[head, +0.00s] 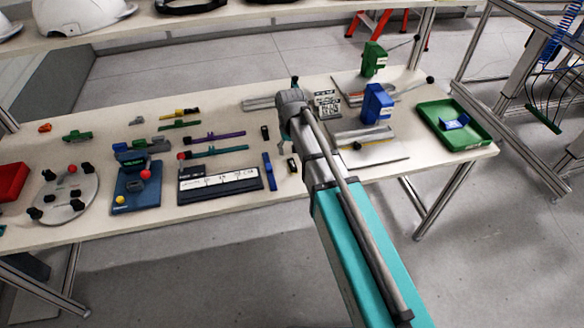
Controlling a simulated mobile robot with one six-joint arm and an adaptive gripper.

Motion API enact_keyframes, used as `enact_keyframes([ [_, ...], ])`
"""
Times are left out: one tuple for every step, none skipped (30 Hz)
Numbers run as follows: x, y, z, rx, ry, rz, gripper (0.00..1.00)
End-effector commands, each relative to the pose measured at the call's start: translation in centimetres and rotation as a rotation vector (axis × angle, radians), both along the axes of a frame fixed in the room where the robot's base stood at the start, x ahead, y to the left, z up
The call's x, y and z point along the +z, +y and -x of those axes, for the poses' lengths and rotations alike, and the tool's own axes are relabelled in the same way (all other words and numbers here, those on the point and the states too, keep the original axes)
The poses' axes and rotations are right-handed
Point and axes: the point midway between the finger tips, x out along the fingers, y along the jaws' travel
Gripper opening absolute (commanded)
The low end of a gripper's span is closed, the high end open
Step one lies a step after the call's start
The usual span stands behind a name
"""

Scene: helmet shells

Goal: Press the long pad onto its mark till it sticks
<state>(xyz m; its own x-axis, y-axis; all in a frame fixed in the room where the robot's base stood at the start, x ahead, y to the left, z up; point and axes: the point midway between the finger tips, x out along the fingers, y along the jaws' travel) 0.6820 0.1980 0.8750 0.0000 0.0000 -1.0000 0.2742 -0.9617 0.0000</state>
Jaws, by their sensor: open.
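I cannot single out the long pad or its mark for certain. A dark flat board (222,186) with pale, written-on strips lies near the table's front edge. A short narrow blue bar (269,171) lies just right of it. A purple strip (218,137) and a teal strip (219,152) lie behind the board. My arm reaches from the bottom over the table, its grey joint above the middle. No gripper fingers show; my gripper seems hidden behind the arm or outside the view.
A round grey plate (63,198) with black knobs and a blue fixture (138,187) stand on the left. A red box (12,181) is at the left edge. A blue block (377,103), a green block (373,59) and a green tray (481,128) are right. White helmet shells (80,15) sit on the shelf.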

Motion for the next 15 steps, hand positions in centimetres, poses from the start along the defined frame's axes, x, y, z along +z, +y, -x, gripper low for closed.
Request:
enact_keyframes([
  [0.02, 0.01, 0.0, 0.0, 0.0, 0.0, 0.71],
  [0.03, 0.02, 0.01, 0.0, 0.0, 0.0, 0.71],
  [0.04, 0.02, 0.01, 0.0, 0.0, 0.0, 0.71],
  [0.04, 0.03, 0.01, 0.0, 0.0, 0.0, 0.71],
  [0.04, 0.03, 0.01, 0.0, 0.0, 0.0, 0.71],
  [0.04, 0.04, 0.01, 0.001, 0.0, 0.0, 0.71],
  [0.03, 0.04, 0.01, 0.001, 0.0, 0.0, 0.71],
  [0.01, 0.04, 0.01, 0.001, 0.0, 0.0, 0.71],
  [-0.04, 0.04, 0.01, 0.001, 0.0, 0.0, 0.71],
  [-0.1, 0.04, 0.01, 0.001, 0.0, 0.0, 0.71],
  [-0.19, 0.04, 0.01, 0.001, 0.0, 0.0, 0.71],
  [-0.33, 0.03, 0.01, 0.001, 0.0, 0.0, 0.71],
  [-0.47, 0.02, 0.01, 0.001, 0.0, 0.0, 0.71],
  [-0.62, 0.01, 0.0, 0.001, 0.0, 0.0, 0.71],
  [-0.86, 0.0, 0.0, 0.001, 0.0, 0.0, 0.71],
])
